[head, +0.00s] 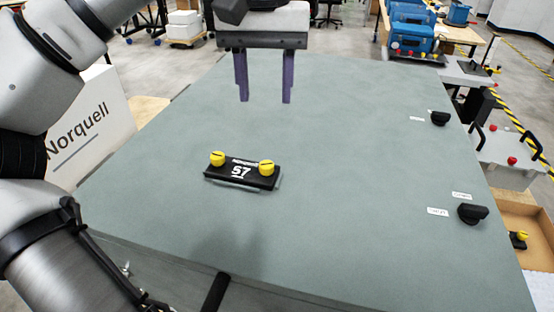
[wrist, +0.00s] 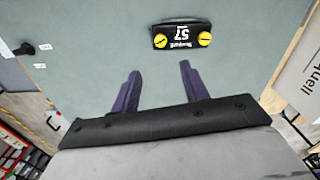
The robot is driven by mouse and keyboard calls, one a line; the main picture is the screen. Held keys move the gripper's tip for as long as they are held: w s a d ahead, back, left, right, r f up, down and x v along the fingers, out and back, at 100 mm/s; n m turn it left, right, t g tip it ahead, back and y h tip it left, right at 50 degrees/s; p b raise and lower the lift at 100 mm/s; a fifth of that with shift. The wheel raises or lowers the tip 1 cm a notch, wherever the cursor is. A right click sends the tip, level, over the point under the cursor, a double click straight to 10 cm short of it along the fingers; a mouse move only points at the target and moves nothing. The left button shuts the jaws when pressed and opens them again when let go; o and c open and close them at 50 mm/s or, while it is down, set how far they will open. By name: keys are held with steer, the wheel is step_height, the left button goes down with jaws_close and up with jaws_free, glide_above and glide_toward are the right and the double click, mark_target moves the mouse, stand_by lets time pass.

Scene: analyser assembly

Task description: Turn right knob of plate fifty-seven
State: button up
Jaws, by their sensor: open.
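Plate fifty-seven (head: 241,173) is a black plate marked 57 lying on the grey-green panel, near the middle in the head view. It has two yellow knobs with dark slots, a left knob (head: 217,158) and a right knob (head: 266,167). In the wrist view the plate (wrist: 182,35) appears upside down at the top, so its knobs swap sides. My gripper (head: 265,99) is open and empty, with two purple fingers pointing down above the panel, behind the plate in the head view. The wrist view also shows the fingers (wrist: 158,78), apart from the plate.
Two black knobs, an upper one (head: 440,118) and a lower one (head: 472,213), stand on the panel's right side beside white labels. A cardboard box (head: 518,214) sits off the right edge. The grey-green panel (head: 370,160) is clear around the plate.

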mark_target(267, 163)
steer(key=shift+n, duration=0.3)
step_height(267, 163, down, 14)
steer(key=shift+r+p, duration=0.1)
steer(key=shift+p, duration=0.3)
jaws_close()
steer(key=shift+p, duration=0.3)
steer(key=m+p, duration=0.2)
steer(key=m, duration=0.1)
steer(key=shift+r, duration=0.15)
steer(key=shift+m, duration=1.7)
